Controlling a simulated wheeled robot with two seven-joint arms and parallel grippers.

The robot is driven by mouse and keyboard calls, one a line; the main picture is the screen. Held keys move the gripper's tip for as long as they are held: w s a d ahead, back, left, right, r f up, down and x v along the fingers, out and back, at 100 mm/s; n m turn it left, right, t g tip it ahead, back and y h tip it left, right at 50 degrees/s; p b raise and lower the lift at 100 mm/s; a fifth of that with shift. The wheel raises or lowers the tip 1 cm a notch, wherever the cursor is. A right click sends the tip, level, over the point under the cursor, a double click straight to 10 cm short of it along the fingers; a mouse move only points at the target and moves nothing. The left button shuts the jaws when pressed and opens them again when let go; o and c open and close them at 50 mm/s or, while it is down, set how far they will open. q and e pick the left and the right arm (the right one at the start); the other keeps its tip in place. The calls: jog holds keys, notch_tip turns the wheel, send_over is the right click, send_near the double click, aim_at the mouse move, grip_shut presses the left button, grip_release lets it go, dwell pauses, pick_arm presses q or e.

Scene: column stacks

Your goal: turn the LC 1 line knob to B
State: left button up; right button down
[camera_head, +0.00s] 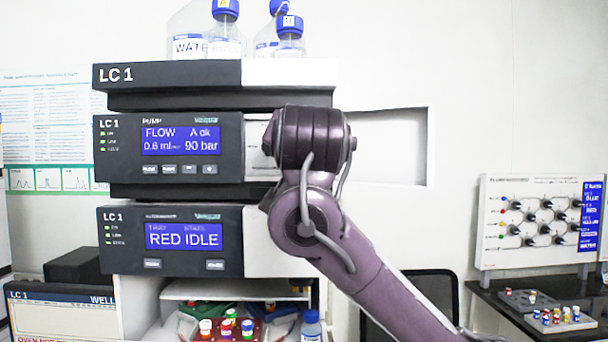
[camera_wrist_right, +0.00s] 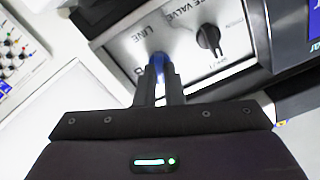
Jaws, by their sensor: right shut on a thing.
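The LC 1 stack (camera_head: 170,73) stands in the middle of the head view, with its modules one above another. In the right wrist view a pale panel (camera_wrist_right: 185,62) carries the word LINE, and the blue line knob (camera_wrist_right: 158,62) sits by it. My right gripper (camera_wrist_right: 160,72) is shut on this knob, its dark fingers hiding most of it. The knob's pointer and the position letters cannot be read clearly. In the head view my right arm covers the panel and the gripper. My left gripper is not in view.
A black valve knob (camera_wrist_right: 208,38) sits close to the right of my fingers. Bottles (camera_head: 226,35) stand on top of the stack. Coloured-cap vials (camera_head: 227,325) and a small bottle (camera_head: 311,326) are low in the stack. A dark side table (camera_head: 490,295) stands at the right.

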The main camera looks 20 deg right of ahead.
jog(key=m+b, duration=0.4)
jog(key=b, duration=0.1)
jog(key=m+b, duration=0.2)
jog(key=shift+f+m, duration=0.3)
jog(key=shift+m+b, duration=0.9)
jog(key=shift+b, duration=0.05)
jog(key=m+b, duration=0.2)
jog(key=m, duration=0.1)
jog(key=shift+d+r+m+b, duration=0.1)
jog(key=shift+m+b, duration=0.2)
jog(key=shift+m, duration=0.4)
jog(key=c, duration=1.5)
grip_release()
jog(key=shift+c, duration=0.2)
